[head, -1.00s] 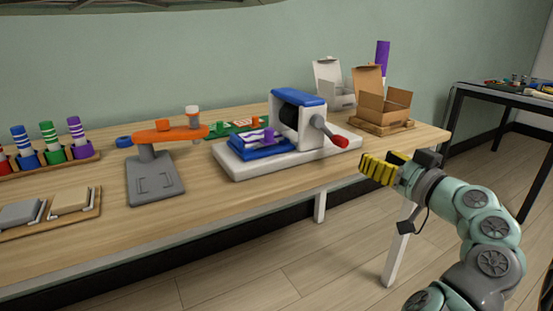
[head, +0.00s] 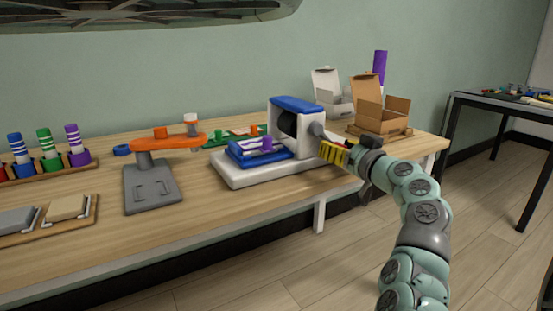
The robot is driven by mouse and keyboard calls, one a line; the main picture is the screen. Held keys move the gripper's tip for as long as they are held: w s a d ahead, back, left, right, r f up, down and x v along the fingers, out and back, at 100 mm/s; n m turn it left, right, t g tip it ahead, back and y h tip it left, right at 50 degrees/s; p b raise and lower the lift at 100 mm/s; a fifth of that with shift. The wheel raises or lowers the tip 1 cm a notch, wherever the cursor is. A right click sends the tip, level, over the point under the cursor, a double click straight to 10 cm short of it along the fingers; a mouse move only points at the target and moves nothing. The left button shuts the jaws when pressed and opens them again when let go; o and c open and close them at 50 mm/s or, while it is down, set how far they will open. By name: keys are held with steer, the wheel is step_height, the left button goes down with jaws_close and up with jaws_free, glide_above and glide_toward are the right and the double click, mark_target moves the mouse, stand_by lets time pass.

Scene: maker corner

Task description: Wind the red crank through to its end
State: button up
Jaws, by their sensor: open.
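The crank machine (head: 297,103) stands on a white base near the right end of the wooden table, with a blue top and a dark roller. Its crank's grey arm (head: 318,132) sticks out from the right side. The red crank handle is mostly hidden behind my gripper, with only a sliver of red showing. My gripper (head: 333,152), with yellow ribbed fingers, is at the handle. It is open, and I cannot tell whether the handle lies between the fingers or whether they touch it.
Blue blocks and a purple-striped piece (head: 256,147) lie on the machine's base. An orange-topped press (head: 168,142) stands to the left. The table's front edge passes under my arm.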

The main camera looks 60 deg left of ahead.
steer(key=shift+o, duration=0.2)
jaws_close()
stand_by(0.3)
